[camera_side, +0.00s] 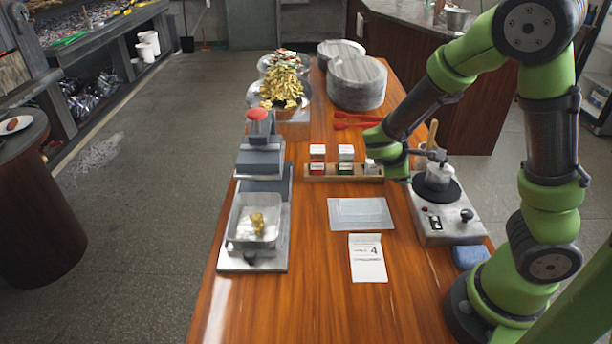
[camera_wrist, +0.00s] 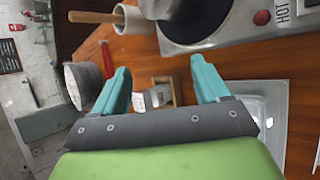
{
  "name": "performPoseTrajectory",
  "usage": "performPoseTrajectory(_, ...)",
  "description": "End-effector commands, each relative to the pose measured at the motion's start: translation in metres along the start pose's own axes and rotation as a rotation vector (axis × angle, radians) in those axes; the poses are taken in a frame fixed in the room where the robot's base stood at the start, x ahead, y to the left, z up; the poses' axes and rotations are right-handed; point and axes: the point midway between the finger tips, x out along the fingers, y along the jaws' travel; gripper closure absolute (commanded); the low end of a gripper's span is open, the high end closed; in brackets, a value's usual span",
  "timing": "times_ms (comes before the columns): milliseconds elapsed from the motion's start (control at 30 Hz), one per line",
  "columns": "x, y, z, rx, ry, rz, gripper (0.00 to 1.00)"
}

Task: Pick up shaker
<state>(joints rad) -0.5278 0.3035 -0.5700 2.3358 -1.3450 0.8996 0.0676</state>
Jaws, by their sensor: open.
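Several small shakers stand in a low wooden rack (camera_side: 332,178) in the middle of the table. A red-based shaker (camera_side: 317,168) is at the rack's left, a green-based shaker (camera_side: 345,168) in its middle, and a pale-topped shaker (camera_side: 371,165) at its right end, close to my wrist. My gripper (camera_wrist: 161,66) is open, its two teal fingers wide apart. In the wrist view, pale shakers (camera_wrist: 150,98) and part of the rack (camera_wrist: 166,91) show beyond and between the fingers. Nothing is held. The side view does not show the fingers clearly.
A hot plate (camera_side: 445,222) bearing a small pot (camera_side: 438,177) stands just right of the rack. A scale with a clear tub (camera_side: 240,222) is at the left. Red tongs (camera_side: 355,120) lie behind the rack. A flat tray (camera_side: 360,214) and paper card (camera_side: 367,262) lie in front.

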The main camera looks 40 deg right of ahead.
Motion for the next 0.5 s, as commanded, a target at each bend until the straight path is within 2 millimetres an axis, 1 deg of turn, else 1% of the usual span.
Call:
performPoseTrajectory(33, 0.009, 0.008, -0.007, -0.118, -0.037, 0.092, 0.26)
performPoseTrajectory(100, 0.017, 0.023, -0.017, -0.281, -0.077, 0.225, 0.26)
performPoseTrajectory(200, 0.021, 0.044, -0.037, -0.519, -0.131, 0.417, 0.26)
performPoseTrajectory(333, 0.014, 0.065, -0.070, -0.808, -0.192, 0.645, 0.26)
performPoseTrajectory(400, 0.007, 0.072, -0.088, -0.944, -0.219, 0.749, 0.26)
performPoseTrajectory(500, -0.002, 0.077, -0.110, -1.101, -0.255, 0.866, 0.26)
